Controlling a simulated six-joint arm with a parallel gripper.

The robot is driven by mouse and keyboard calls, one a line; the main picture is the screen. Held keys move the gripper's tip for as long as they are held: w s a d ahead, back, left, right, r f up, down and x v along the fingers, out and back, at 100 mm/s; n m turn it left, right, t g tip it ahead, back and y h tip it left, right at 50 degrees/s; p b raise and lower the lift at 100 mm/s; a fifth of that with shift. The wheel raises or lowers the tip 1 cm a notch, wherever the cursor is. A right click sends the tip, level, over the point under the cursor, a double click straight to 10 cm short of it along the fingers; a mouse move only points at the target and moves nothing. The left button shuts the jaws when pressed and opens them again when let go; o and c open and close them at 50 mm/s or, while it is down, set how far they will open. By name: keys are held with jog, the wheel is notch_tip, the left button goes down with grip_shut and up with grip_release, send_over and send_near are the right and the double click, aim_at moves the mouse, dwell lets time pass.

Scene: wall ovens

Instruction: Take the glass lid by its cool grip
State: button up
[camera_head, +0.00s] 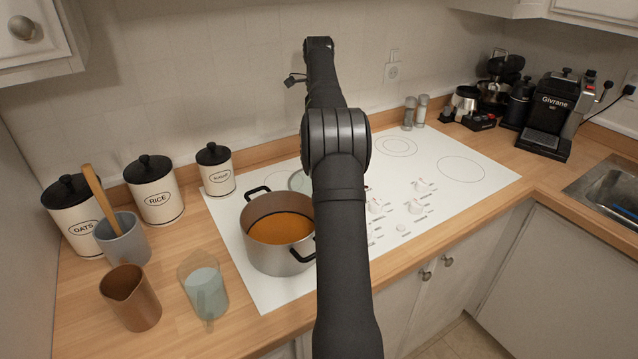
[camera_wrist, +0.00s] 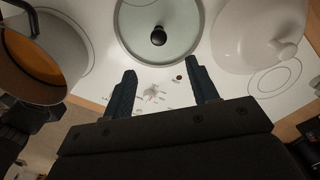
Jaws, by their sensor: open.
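The glass lid lies on the white cooktop, a round clear disc (camera_wrist: 180,18) with a rim and a dark round knob (camera_wrist: 158,36) at its centre, in the wrist view. Its far edge is cut off by the frame. In the head view only a sliver of the lid (camera_head: 298,182) shows behind the pot, the rest hidden by my arm. My gripper (camera_wrist: 160,67) is open and empty in the wrist view. Its fingertips point toward the lid, one each side of the knob's line, with the knob beyond them. The head view hides the gripper behind my arm.
A steel pot (camera_head: 283,245) with orange contents and black handles stands left of my arm. A white rounded vessel (camera_wrist: 250,35) with a knob sits right of the lid in the wrist view. Canisters, cups and a glass (camera_head: 206,293) stand at left; a coffee machine (camera_head: 549,115) is at right.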

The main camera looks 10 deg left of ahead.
notch_tip(320, 180, down, 10)
jog(key=shift+f, duration=0.15)
jog(key=shift+s+d+f, duration=0.1)
jog(key=shift+s+f, duration=0.05)
jog(key=shift+f, duration=2.5)
grip_shut()
jog(key=shift+r, duration=0.1)
